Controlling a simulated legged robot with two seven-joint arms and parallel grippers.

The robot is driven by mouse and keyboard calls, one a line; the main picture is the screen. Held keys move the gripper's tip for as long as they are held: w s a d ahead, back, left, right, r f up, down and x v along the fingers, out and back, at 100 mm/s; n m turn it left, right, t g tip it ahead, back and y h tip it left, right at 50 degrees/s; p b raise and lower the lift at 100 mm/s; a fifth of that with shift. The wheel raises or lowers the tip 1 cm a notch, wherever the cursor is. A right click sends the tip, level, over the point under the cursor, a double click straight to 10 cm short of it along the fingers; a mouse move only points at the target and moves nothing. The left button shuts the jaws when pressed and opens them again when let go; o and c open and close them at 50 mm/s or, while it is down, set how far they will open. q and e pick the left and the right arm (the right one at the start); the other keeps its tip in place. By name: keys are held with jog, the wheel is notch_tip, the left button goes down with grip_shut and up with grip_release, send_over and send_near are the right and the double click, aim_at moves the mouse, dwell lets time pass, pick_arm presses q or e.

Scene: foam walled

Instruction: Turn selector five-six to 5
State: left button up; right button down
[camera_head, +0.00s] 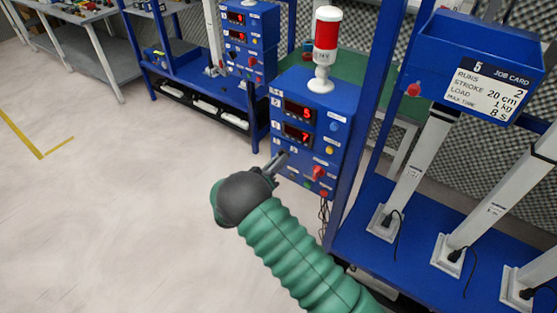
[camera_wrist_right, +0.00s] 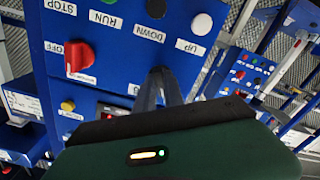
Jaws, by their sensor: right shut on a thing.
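A blue control box (camera_head: 334,108) carries two red displays, the upper reading 5 and the lower 7. My right gripper (camera_head: 280,162) is at the lower left of its front face, shut on a small dark selector knob, mostly hidden by the fingers. In the right wrist view, the dark fingers (camera_wrist_right: 162,88) close at this knob against the blue panel. The knob's pointer and its label cannot be read. My left gripper is not in view.
A red switch (camera_head: 318,172) sits right of my gripper; in the wrist view the red switch (camera_wrist_right: 80,57) is by an OFF label. UP, DOWN, RUN and STOP labels show there. A signal lamp (camera_head: 326,38) tops the box. A job card (camera_head: 488,88) shows 5. Floor at left is clear.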

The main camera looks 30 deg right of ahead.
jog(key=shift+w+r, duration=0.1)
jog(key=shift+r, duration=0.05)
jog(key=c, duration=1.7)
grip_release()
jog(key=shift+o, duration=1.3)
jog(key=shift+a, duration=0.1)
jog(key=v, duration=1.6)
jog(key=shift+a+f, duration=0.25)
jog(key=shift+a, duration=0.1)
